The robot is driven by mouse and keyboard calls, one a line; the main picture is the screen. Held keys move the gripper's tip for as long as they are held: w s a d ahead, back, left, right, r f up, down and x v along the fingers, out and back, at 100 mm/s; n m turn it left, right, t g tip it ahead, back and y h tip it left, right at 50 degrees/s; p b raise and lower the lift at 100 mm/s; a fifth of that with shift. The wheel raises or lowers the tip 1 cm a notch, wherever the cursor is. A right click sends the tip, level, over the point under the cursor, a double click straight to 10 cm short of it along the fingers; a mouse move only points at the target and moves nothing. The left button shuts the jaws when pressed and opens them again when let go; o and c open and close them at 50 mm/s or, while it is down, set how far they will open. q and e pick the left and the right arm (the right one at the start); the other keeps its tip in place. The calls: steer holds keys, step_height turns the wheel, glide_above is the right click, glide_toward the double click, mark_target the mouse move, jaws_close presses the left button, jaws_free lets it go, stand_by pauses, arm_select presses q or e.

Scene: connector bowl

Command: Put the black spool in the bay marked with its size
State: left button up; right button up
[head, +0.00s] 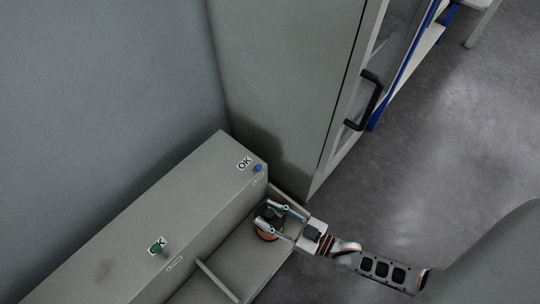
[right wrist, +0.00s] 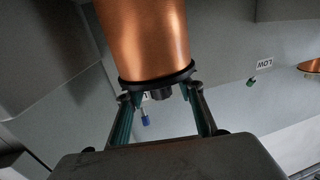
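The black spool (head: 268,218) is wound with copper-coloured material and stands at the far-right end of a low grey bay unit (head: 225,262). In the right wrist view the spool's copper body (right wrist: 145,40) and black flange show. My right gripper (head: 270,215) reaches in from the right, and its two fingers press on opposite sides of the black flange (right wrist: 158,76). Whether the spool's base touches the bay floor cannot be told. Small white labels (head: 258,181) (head: 174,264) on the unit's front are too small to read. My left gripper is not in view.
A divider (head: 217,281) separates the bays. A cabinet (head: 290,80) with a black handle (head: 364,100) stands close behind. Open floor lies right.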

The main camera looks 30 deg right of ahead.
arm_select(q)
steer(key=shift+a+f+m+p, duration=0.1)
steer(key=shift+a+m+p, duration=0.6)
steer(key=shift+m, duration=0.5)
arm_select(e)
steer(key=v, duration=1.2)
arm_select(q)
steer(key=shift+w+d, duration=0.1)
